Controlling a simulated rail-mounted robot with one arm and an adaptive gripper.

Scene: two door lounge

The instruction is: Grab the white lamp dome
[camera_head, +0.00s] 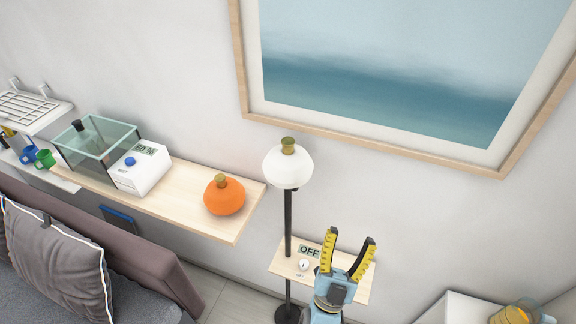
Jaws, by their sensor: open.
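The white lamp dome (288,169) sits on top of a dark upright pole (288,225), with a yellowish knob on its top. My gripper (350,240) is at the lower right of the dome in the picture, apart from it. Its two yellow-and-black fingers point upward and are spread open, with nothing between them. The gripper overlaps the right part of a small wooden shelf in the view.
The small shelf (283,262) carries an "OFF" sign (309,250) and a white knob. A long wooden shelf (190,212) at left holds an orange dome (224,196), a white box (140,172) and a glass tank (82,150). A large framed picture (243,70) hangs behind.

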